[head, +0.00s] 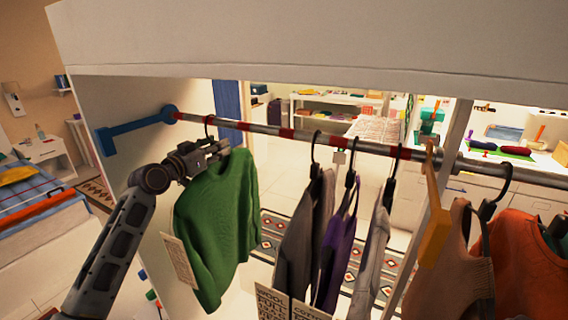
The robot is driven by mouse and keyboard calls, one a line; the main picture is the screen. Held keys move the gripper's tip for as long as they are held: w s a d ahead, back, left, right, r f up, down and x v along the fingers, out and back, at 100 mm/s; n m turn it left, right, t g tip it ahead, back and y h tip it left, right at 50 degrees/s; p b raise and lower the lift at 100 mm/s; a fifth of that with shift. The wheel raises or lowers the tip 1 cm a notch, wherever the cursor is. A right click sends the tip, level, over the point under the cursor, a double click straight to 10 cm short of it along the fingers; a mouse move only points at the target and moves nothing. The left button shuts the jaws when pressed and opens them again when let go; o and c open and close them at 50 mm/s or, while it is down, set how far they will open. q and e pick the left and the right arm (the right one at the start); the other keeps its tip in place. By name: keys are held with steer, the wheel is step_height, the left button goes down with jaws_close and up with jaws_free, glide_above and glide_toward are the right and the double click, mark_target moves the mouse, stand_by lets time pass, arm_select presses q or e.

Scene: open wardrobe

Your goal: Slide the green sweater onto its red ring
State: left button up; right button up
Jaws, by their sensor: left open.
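The green sweater (222,215) hangs on the left part of the metal rod (264,129), with a paper tag at its lower left. Its dark hook (208,122) goes over the rod between a red ring (178,115) near the left end and another red ring (243,126) to its right. Several more red rings are spaced along the rod; I cannot tell which is the sweater's own. My left gripper (222,147) is open at the top of the sweater, just below the hook. The hanger's neck is partly hidden by it. My right gripper is not in view.
Dark, purple and grey garments (335,235) hang right of the sweater, with a gap between. A yellow piece (435,215) hangs on the rod farther right, before brown and orange garments (525,265). A blue bracket (135,130) holds the rod's left end.

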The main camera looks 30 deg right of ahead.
arm_select(q)
steer(key=shift+f, duration=0.2)
steer(key=shift+a, duration=0.15)
steer(key=shift+a, duration=0.1)
steer(key=shift+v, duration=5.85)
steer(key=shift+s+r, duration=0.1)
steer(key=shift+r, duration=0.05)
